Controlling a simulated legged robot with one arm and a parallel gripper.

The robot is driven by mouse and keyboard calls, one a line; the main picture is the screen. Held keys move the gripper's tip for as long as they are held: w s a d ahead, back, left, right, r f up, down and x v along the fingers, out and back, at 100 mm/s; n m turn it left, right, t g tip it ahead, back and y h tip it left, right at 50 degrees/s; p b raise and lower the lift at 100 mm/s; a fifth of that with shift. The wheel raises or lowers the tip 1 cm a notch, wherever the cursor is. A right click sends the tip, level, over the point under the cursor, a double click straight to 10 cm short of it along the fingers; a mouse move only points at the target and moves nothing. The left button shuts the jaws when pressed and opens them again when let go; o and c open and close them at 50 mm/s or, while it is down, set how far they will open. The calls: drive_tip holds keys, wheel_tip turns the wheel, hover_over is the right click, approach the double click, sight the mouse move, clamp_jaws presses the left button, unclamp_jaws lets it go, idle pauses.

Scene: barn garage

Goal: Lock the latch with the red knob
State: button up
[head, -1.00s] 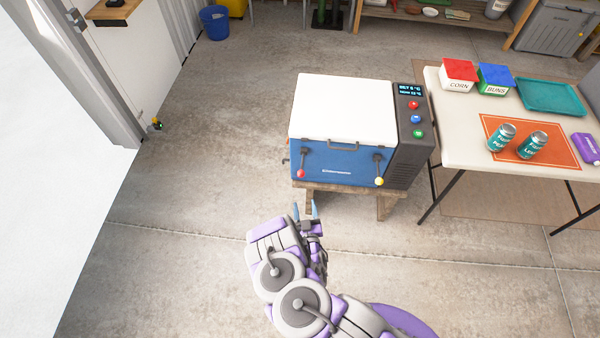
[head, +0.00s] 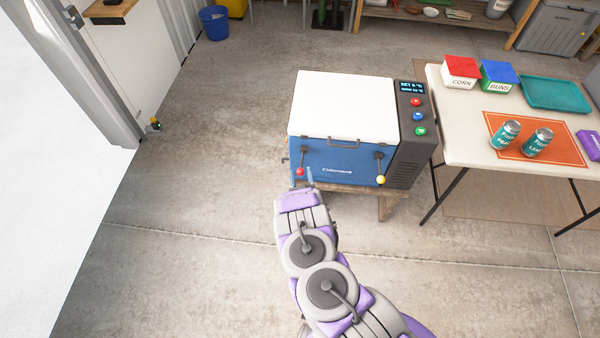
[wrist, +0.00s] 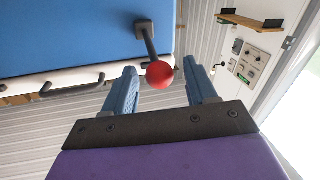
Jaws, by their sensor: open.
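The blue cooler (head: 335,166) with a closed white lid stands on a low wooden stand. The latch with the red knob (head: 300,171) is on the left of its front, its lever hanging down with the knob at the lower end. A second latch with a yellow knob (head: 381,180) is on the right of the front. My gripper (head: 301,178) is open at the cooler's left front. In the wrist view, the red knob (wrist: 159,75) shows between the two blue fingers (wrist: 163,88), with a gap on either side. Whether the knob is fully within the fingers' depth is unclear.
A table (head: 462,146) at the right bears a red-lid box, a blue-lid box, a teal tray (head: 554,94) and two cans. A dark control panel (head: 416,118) is on the cooler's right. The floor left of the cooler is clear.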

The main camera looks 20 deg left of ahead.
drive_tip(key=shift+x, duration=0.95)
drive_tip(key=shift+c, duration=0.5)
clamp_jaws()
drive_tip(key=shift+a, duration=0.1)
